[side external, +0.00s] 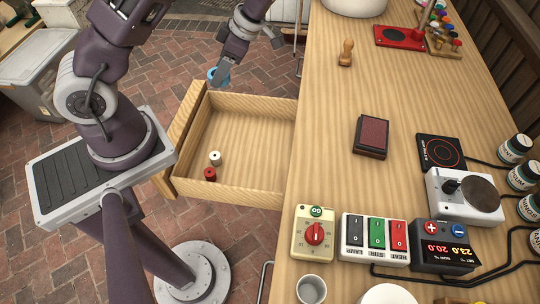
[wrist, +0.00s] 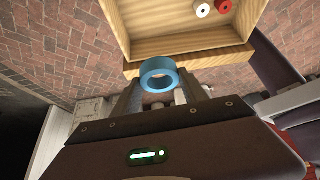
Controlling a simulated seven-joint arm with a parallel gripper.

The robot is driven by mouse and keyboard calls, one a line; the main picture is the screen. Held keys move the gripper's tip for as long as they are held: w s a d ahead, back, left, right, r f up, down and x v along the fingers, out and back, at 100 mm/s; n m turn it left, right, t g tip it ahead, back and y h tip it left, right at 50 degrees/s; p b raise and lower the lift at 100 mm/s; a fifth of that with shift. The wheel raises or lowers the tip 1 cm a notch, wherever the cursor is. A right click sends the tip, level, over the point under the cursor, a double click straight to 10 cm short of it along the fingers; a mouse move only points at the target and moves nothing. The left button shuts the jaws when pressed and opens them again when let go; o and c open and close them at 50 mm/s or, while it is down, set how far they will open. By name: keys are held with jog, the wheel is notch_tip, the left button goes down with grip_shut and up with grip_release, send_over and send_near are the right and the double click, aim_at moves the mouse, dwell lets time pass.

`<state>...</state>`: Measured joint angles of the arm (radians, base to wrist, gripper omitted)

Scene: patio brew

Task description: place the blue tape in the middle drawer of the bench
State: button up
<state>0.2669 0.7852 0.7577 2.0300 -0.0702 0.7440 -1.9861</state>
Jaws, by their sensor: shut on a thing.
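My gripper (side external: 221,78) is shut on the blue tape (wrist: 160,76), a blue ring held between the fingertips. In the side view the tape (side external: 212,75) is mostly hidden behind the fingers, by the far edge of the open drawer (side external: 243,185). In the wrist view the gripper (wrist: 160,88) holds the tape in front of the drawer's wooden wall (wrist: 200,59). The drawer is pulled out from the bench (side external: 430,95). A white spool (side external: 215,158) and a red spool (side external: 210,174) lie in it, and most of its floor is bare.
On the bench stand a stamp pad (side external: 371,136), a wooden stamp (side external: 346,52), a timer (side external: 314,235), a switch box (side external: 374,238) and a hot plate (side external: 441,152). A grey bin (side external: 40,72) stands at the far left on the brick floor (side external: 240,245).

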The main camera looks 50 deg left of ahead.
notch_tip(320, 180, down, 20)
jog(key=shift+f, duration=0.1)
jog(key=o, duration=1.3)
jog(key=shift+o, duration=0.2)
